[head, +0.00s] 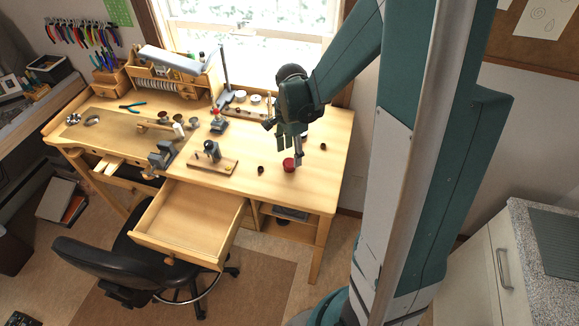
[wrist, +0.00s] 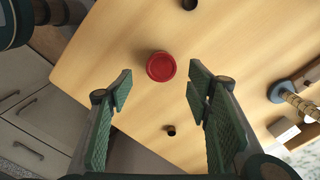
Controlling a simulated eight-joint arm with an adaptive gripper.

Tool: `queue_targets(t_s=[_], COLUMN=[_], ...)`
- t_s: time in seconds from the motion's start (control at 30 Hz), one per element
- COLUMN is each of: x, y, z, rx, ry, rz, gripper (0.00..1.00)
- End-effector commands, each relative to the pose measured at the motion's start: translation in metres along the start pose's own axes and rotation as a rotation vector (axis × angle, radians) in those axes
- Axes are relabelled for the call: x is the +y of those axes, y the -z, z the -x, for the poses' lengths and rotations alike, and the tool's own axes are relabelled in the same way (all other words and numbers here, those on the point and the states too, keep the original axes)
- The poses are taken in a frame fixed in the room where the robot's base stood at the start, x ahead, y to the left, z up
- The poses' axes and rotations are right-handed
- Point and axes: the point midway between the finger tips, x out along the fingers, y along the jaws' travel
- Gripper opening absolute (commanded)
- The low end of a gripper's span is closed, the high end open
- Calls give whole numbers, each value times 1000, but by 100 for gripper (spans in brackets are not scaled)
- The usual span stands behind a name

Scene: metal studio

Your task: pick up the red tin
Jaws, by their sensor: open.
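The red tin (head: 289,164) is small and round and stands on the wooden workbench (head: 330,175) near its right end. In the wrist view the tin (wrist: 161,66) shows from above, in line with the gap between the fingers and a little beyond their tips. My gripper (head: 284,146) is open and empty above the bench, close to the tin. In the wrist view its two green-padded fingers (wrist: 158,92) stand wide apart, one on each side of the gap. I cannot tell the exact height above the tin.
A small dark cup (head: 260,170) stands left of the tin and another (head: 323,147) to its right. A board with a small metal tool (head: 212,153) lies further left. An open drawer (head: 187,224) juts from the bench front. Bare wood surrounds the tin.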

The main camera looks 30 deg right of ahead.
Motion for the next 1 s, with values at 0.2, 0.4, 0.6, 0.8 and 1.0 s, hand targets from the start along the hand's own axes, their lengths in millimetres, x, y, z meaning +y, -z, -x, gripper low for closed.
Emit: queue_targets(t_s=[0.2,0.4,0.6,0.8,1.0], x=[0,0,-1,-1,-3], y=[0,0,0,0,-1], z=[-6,-5,-9,-21,-38], rx=[0,0,0,0,0], ry=[0,0,0,0,0], rz=[0,0,0,0,0], gripper=[50,50,50,50,50])
